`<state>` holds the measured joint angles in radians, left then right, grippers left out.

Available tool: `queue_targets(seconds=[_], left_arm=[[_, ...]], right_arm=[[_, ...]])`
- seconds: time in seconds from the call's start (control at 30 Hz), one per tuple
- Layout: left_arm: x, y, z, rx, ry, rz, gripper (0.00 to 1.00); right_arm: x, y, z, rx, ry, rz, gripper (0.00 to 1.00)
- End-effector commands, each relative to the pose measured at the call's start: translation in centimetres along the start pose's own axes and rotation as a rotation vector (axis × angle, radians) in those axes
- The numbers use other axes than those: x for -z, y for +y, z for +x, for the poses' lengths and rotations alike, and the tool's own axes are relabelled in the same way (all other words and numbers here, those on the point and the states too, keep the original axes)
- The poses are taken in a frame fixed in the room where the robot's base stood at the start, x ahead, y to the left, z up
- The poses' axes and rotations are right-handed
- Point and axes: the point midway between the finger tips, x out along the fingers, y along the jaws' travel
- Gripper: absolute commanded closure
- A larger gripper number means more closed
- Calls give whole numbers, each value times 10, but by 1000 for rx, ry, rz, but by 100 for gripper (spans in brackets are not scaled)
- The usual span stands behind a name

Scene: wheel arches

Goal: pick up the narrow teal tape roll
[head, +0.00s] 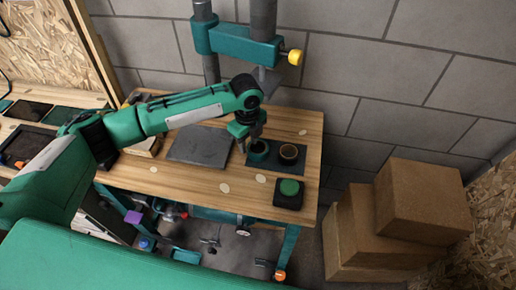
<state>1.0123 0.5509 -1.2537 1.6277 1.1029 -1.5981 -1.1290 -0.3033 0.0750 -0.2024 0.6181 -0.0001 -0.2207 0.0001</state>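A teal ring-shaped roll (258,153), which looks like the teal tape roll, stands on a dark mat (318,172) on the wooden workbench. A second, dark roll with a tan inside (289,153) stands just to its right on the same mat. My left gripper (249,147) points down right at the teal roll and hides part of it. The fingers are too small to tell whether they are open or shut, or whether they touch the roll. My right gripper is not in view.
A black box with a green button (289,190) sits at the bench's front right. A dark grey plate (199,145) lies left of the mat. Several pale oval pieces (224,188) lie about. A teal press column (244,47) rises behind; cardboard boxes (420,200) stand right of the bench.

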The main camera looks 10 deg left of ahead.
Motion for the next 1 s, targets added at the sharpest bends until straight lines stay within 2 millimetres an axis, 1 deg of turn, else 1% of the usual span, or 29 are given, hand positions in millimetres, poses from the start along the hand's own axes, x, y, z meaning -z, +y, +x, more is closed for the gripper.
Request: queue_targets(seconds=[0.17, 0.33, 0.4, 0.47, 0.57, 0.73, 0.77, 0.9, 0.93, 1.0], left_arm=[[2, -1, 11, -2, 1, 0, 66], [7, -7, 35, -3, 0, 0, 66], [7, -6, 46, -2, 1, -2, 66], [6, -6, 52, -2, 1, -2, 66], [6, -6, 57, 0, 0, 0, 66], [6, -6, 57, 1, 0, 0, 66], [6, -6, 57, 1, 0, 0, 68], [6, -6, 57, 1, 0, 0, 95], [6, -6, 57, 1, 0, 0, 100], [6, -6, 57, 1, 0, 0, 100]], right_arm=[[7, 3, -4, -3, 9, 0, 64], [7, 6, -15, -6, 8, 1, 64], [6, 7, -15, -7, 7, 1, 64], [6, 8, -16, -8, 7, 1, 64], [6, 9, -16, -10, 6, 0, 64], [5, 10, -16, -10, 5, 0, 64], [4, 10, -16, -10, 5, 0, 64], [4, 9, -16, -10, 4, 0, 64], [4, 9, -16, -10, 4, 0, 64], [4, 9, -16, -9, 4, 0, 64]])
